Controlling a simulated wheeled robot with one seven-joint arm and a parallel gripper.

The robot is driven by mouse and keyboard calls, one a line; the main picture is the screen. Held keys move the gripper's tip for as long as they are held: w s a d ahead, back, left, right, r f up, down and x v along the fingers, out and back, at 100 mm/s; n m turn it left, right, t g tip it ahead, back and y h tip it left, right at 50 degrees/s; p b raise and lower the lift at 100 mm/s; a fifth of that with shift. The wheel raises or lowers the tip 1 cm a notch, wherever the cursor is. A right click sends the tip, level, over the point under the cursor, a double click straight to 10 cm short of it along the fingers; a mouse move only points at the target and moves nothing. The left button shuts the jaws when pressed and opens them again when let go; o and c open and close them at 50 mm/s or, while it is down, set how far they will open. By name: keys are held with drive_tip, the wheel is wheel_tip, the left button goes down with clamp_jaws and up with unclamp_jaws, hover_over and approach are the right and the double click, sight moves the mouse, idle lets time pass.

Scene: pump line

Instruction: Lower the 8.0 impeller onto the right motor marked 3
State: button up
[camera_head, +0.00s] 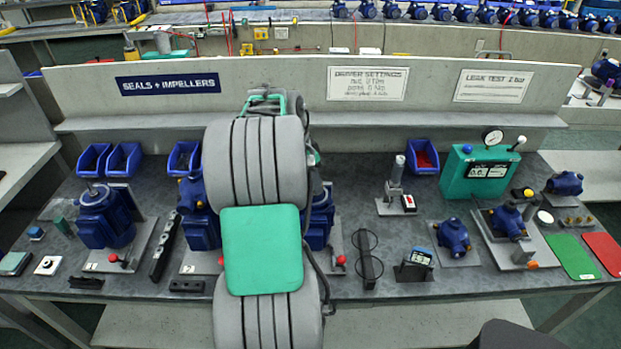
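The right motor (319,222) is a blue motor just behind my arm. Only its right part shows, on a grey base with a red knob (341,261). Its number is hidden, and so is its top. My arm's grey links and green pad fill the middle of the head view. My gripper is not visible; the arm hides whatever is behind it. No impeller can be made out in this view.
Two more blue motors, the left one (105,217) and the middle one (200,212), stand on the workbench (440,285). Blue bins (94,158) line the back. A green tester (480,172) and small blue pumps (453,236) stand at right.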

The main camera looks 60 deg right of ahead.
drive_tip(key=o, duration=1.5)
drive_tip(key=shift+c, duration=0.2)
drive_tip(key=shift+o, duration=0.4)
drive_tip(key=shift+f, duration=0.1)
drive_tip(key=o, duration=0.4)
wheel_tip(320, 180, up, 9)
drive_tip(key=p, duration=0.6)
